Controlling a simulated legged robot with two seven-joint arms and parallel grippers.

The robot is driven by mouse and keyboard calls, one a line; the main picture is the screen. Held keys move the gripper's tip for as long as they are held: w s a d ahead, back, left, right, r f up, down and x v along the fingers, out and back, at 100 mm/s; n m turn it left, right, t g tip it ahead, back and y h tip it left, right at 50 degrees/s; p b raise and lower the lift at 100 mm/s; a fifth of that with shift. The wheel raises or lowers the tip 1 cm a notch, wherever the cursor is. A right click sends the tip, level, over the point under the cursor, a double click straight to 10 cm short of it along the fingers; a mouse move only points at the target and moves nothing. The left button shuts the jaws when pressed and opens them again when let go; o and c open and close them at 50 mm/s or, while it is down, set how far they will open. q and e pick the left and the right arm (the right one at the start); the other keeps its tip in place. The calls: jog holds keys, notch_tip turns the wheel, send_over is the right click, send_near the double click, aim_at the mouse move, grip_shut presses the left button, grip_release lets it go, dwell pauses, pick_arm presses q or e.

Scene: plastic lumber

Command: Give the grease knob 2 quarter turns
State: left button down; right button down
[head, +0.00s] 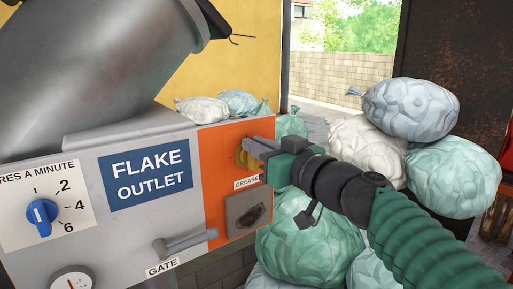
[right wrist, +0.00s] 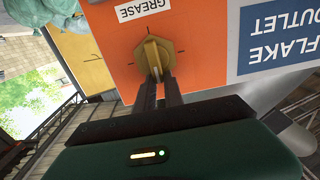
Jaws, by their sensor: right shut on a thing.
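The grease knob (head: 246,154) is yellow and sits on the orange panel above the "GREASE" label in the head view. In the right wrist view the knob (right wrist: 154,55) shows beside the upside-down label. My right gripper (head: 257,150) comes in from the right and is shut on the knob. In the right wrist view its two dark fingers (right wrist: 158,86) meet the knob's ridge, and they hide part of it. My left gripper is in neither view.
The gate handle (head: 185,243) sticks out at the lower left, and a blue dial (head: 42,216) is further left. Stuffed bags (head: 310,230) are heaped below and behind my right arm.

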aim_at(257, 169)
jog(key=shift+w+a+f, duration=0.1)
jog(key=shift+f, duration=0.6)
jog(key=shift+f+m+b, duration=0.7)
jog(key=shift+m+b, duration=0.15)
jog(key=shift+m, duration=5.1)
jog(key=shift+f+m+b, duration=0.7)
jog(key=shift+m+b, duration=0.2)
jog(key=shift+m, duration=5)
jog(key=shift+f+m+b, duration=0.7)
jog(key=shift+m+b, duration=0.15)
jog(key=shift+m, duration=5.1)
jog(key=shift+s, duration=0.2)
jog(key=shift+r, duration=0.15)
